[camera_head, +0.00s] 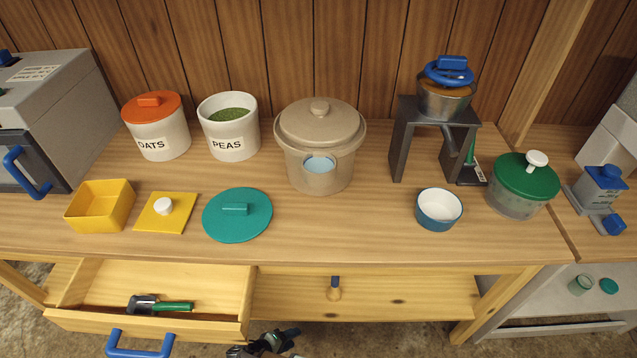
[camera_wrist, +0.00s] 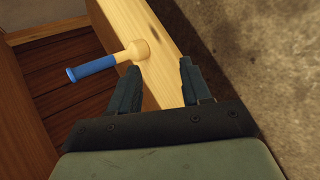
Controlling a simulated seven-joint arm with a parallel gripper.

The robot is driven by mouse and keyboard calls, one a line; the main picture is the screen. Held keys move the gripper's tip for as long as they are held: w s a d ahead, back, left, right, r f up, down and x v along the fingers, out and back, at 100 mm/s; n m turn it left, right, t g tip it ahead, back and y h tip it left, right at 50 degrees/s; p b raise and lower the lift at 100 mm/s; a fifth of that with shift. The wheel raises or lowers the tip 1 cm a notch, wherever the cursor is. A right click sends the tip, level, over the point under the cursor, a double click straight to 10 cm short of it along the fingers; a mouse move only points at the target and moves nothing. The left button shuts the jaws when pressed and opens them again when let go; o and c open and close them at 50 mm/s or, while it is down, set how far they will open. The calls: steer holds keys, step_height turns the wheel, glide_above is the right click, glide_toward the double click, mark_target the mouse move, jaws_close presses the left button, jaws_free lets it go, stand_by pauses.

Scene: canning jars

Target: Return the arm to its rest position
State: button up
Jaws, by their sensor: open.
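My gripper shows low at the bottom centre of the head view (camera_head: 268,345), in front of the bench and below the worktop, partly cut off by the frame edge. In the wrist view my gripper (camera_wrist: 157,82) has its two dark fingers spread apart, with nothing held between them. A blue-tipped wooden peg or knob (camera_wrist: 105,62) lies past the left finger in the wrist view, close to a pale wooden edge. A similar blue-tipped piece shows at the bench front in the head view (camera_head: 334,289).
The left drawer (camera_head: 75,321) stands open with a green-handled tool (camera_head: 172,306) inside; its blue handle (camera_head: 140,345) juts forward near my gripper. Above, the worktop (camera_head: 330,228) holds jars, a crock (camera_head: 320,150), a teal lid (camera_head: 237,215) and a small blue bowl (camera_head: 439,209).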

steer(key=s+d+f+m+g, duration=0.1)
steer(key=d+m+g, duration=0.2)
steer(key=d+g, duration=0.85)
steer(key=s+d+r+m+g+y, duration=0.1)
steer(key=s+d+m+y, duration=0.5)
steer(key=d, duration=0.9)
steer(key=shift+s+d+r+g+y, duration=0.4)
steer(key=shift+s+y, duration=0.7)
steer(key=shift+s, duration=0.75)
steer(key=shift+a+f, duration=0.1)
steer(key=shift+a, duration=0.05)
